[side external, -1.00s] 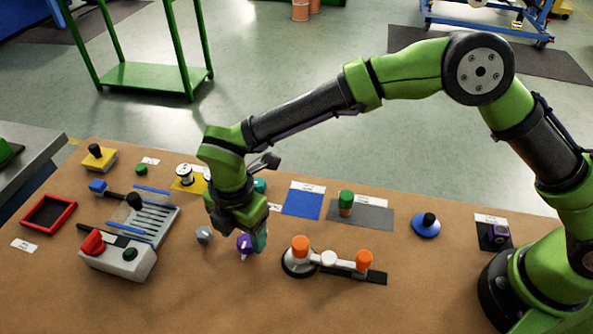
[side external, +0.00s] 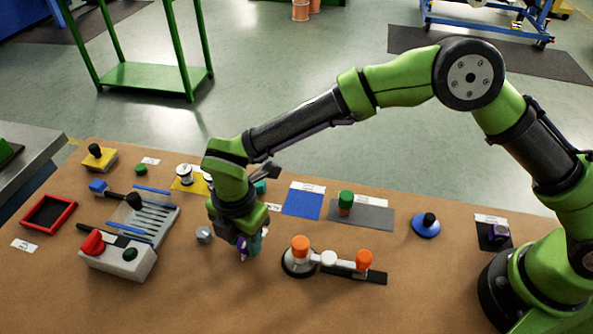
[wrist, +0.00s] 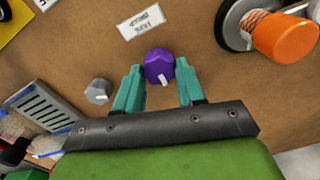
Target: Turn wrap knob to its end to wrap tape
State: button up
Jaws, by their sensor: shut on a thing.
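A purple faceted knob (wrist: 157,64) with a white pointer mark sits on the brown board in the wrist view. My gripper (wrist: 159,70) has its two teal fingers on opposite sides of this knob and is shut on it. In the wrist view the pointer mark faces down, slightly to the right. In the side external view my gripper (side external: 249,246) is low over the board, and its fingers hide most of the purple knob (side external: 241,243). A white label (wrist: 141,22) lies just above the knob in the wrist view, its print upside down and hard to read.
A grey knob (side external: 204,235) stands close left of my gripper. A bar with orange knobs (side external: 300,245) lies to the right. A grey box with a red lever (side external: 118,258) and a slotted plate (side external: 155,215) are at the left. The front board is clear.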

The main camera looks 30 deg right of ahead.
jog(key=m, duration=0.4)
jog(key=shift+m, duration=0.3)
jog(key=m, duration=0.5)
jog(key=shift+w, duration=0.15)
jog(key=m, duration=0.5)
jog(key=shift+w+m, duration=0.1)
jog(key=shift+m, duration=0.3)
jog(key=m, duration=0.4)
jog(key=shift+d+r+m, duration=0.1)
jog(key=shift+m, duration=0.3)
jog(key=o, duration=1.1)
jog(key=shift+c, duration=0.2)
